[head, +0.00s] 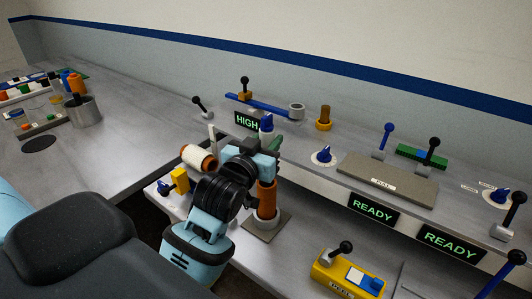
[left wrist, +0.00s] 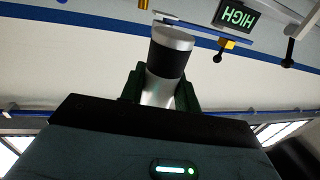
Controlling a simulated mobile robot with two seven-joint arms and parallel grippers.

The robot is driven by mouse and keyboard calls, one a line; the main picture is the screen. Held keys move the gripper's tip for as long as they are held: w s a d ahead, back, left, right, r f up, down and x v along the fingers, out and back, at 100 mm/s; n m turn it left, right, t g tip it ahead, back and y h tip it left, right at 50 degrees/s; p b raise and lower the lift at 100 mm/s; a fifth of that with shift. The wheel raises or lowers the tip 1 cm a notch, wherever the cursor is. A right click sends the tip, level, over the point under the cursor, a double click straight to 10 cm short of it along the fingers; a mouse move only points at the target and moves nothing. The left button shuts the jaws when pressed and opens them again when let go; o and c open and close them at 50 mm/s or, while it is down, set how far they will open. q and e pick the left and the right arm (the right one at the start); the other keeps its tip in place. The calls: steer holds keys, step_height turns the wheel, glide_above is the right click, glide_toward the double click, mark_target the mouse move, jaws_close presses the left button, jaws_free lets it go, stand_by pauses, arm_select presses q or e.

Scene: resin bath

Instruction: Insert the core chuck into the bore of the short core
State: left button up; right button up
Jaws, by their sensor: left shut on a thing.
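My left gripper (head: 262,150) is above the front bench, its jaws beside the top of an upright brown tube (head: 266,197). In the left wrist view, the dark jaws (left wrist: 160,92) are shut on a silver cylinder with a black band, which looks like the core chuck (left wrist: 172,38). Its free end points away from the gripper. The gripper hides it in the head view. The brown tube stands in a grey collar on a square plate; it may be the short core. A white roll with brown ends (head: 199,158) lies left of the gripper. No bore is visible. My right gripper is not in view.
Behind stand a HIGH display (head: 246,121), a blue bar (head: 258,105) and a brown peg in a yellow collar (head: 324,118). A grey plate (head: 388,180) and levers are to the right. A yellow control box (head: 347,274) is in front. The left bench holds a metal pot (head: 84,111).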

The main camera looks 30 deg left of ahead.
arm_select(q)
steer(key=shift+f+b, duration=1.15)
steer(key=shift+f, duration=1.7)
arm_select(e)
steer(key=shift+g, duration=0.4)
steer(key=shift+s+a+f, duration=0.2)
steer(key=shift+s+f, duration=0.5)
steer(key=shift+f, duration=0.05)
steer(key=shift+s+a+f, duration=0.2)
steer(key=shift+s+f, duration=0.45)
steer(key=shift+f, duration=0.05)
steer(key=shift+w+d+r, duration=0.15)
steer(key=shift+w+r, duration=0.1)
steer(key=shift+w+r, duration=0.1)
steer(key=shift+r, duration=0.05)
arm_select(q)
steer(key=shift+p, duration=0.45)
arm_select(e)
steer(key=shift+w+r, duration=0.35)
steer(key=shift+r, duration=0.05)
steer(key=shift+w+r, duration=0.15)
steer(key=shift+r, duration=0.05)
